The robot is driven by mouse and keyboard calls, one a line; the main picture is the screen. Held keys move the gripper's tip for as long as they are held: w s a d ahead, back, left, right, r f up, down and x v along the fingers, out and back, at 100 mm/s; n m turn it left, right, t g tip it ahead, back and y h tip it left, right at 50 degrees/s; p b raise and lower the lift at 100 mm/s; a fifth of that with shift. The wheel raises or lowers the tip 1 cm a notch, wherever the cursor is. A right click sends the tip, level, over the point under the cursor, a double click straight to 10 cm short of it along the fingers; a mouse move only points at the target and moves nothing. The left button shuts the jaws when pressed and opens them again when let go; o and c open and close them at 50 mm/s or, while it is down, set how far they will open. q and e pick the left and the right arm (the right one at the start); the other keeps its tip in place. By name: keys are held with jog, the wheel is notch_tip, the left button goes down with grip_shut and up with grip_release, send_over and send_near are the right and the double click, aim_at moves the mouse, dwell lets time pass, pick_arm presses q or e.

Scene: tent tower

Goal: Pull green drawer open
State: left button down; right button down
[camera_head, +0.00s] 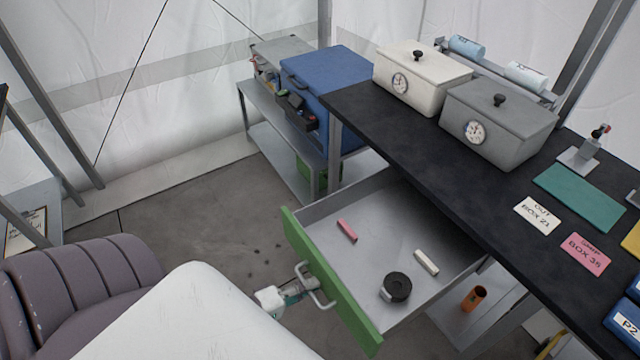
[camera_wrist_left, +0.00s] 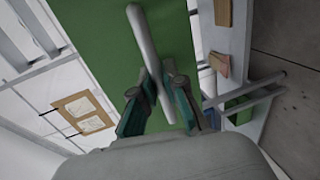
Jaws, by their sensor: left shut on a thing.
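The green drawer (camera_head: 336,296) is pulled out from under the black-topped table, and its grey inside shows. Its metal handle (camera_head: 325,300) sits on the green front. My left gripper (camera_head: 300,289) is at the handle, with its fingers shut on it. In the left wrist view the green front (camera_wrist_left: 105,40) fills the upper middle, and the handle bar (camera_wrist_left: 142,38) runs between the fingers of my left gripper (camera_wrist_left: 160,100). In the drawer are a pink stick (camera_head: 347,230), a white stick (camera_head: 426,262) and a black round object (camera_head: 397,287). My right gripper is not in view.
The black table (camera_head: 400,146) carries a white box (camera_head: 420,75), a grey box (camera_head: 498,120), a teal mat (camera_head: 580,197) and cards. A blue box (camera_head: 330,85) stands on a shelf behind. A purple chair (camera_head: 90,290) stands at lower left. Floor left of the drawer is clear.

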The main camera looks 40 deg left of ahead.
pick_arm(q)
jog(key=shift+s+a, duration=0.1)
jog(key=shift+s, duration=0.15)
jog(key=c, duration=1.2)
grip_release()
jog(key=v, duration=1.2)
